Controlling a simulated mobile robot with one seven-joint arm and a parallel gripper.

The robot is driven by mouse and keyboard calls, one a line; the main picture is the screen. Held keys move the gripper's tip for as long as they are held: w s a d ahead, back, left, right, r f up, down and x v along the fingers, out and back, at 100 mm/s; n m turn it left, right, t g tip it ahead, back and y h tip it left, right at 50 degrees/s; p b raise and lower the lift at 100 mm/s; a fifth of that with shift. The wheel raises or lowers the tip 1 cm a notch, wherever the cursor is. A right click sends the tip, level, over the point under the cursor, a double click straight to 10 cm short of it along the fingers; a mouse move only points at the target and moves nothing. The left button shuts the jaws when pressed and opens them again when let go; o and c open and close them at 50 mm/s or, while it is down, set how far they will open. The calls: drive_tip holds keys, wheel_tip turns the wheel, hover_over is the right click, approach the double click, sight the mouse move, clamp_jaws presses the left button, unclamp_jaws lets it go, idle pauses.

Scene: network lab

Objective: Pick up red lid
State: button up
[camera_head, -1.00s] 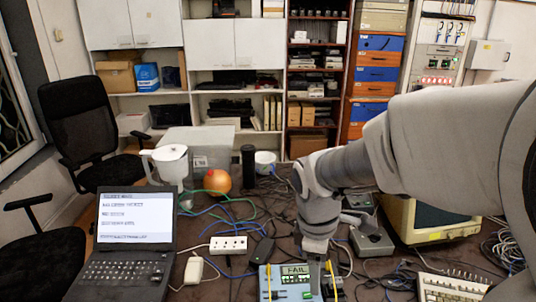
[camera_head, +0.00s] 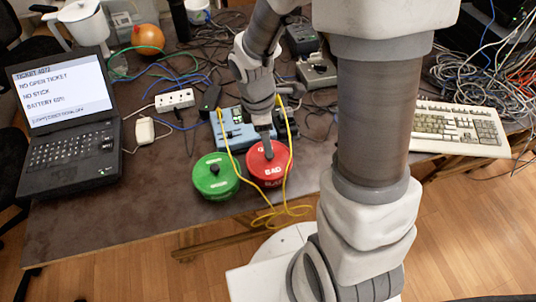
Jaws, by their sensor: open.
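The red lid (camera_head: 272,172) is round and marked "BAD", near the front edge of the table. A second round lid, green (camera_head: 214,183) with a dark knob, is to its left. My gripper (camera_head: 266,153) points down at the red lid's top, with its narrow fingertips over or against the middle of it. The jaws are open, though the fingers overlap in this view. Whether they touch the lid's knob cannot be told, because the gripper hides that part.
A blue tester (camera_head: 233,131) with yellow leads (camera_head: 288,140) stands just behind the lids; the leads loop past the red lid. A laptop (camera_head: 70,105) is at left, a keyboard (camera_head: 455,128) at right. A white power strip (camera_head: 174,100) and cables lie behind.

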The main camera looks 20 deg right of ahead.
drive_tip(key=f+b, duration=0.1)
drive_tip(key=f, duration=0.4)
drive_tip(key=shift+d+f, duration=0.15)
drive_tip(key=shift+d, duration=0.05)
clamp_jaws()
